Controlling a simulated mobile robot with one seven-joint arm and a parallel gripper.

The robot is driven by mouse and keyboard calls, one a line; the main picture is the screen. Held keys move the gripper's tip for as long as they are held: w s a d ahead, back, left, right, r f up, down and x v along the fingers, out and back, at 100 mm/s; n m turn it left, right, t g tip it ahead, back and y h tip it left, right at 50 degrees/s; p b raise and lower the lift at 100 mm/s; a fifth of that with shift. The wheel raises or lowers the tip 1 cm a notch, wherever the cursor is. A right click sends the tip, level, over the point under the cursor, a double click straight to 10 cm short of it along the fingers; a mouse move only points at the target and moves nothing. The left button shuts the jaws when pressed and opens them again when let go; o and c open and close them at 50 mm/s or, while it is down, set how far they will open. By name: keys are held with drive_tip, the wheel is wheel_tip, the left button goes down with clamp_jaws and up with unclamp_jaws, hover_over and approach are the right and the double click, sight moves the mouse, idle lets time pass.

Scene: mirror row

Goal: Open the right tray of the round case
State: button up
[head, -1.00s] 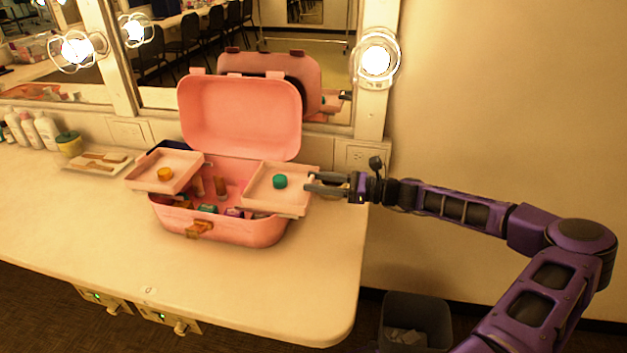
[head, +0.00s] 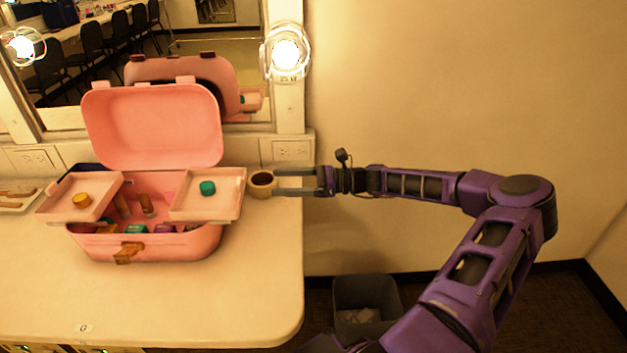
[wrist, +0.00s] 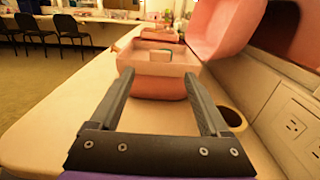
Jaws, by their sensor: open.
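The round pink case (head: 150,245) stands on the counter with its lid (head: 152,125) raised. Its right tray (head: 226,204) is swung out past the case's right side and holds a small teal-topped jar (head: 208,188). The left tray (head: 60,206) is also out, with an orange-topped jar (head: 82,201). My gripper (head: 279,182) is open and empty, to the right of the right tray and apart from it. In the wrist view, the right tray (wrist: 140,66) lies ahead, beyond my open fingertips (wrist: 158,76).
The mirror and wall outlet (head: 292,150) are behind. The counter (head: 250,290) is clear in front; a bin (head: 365,305) stands below.

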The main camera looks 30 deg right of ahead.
drive_tip(key=v, duration=0.8)
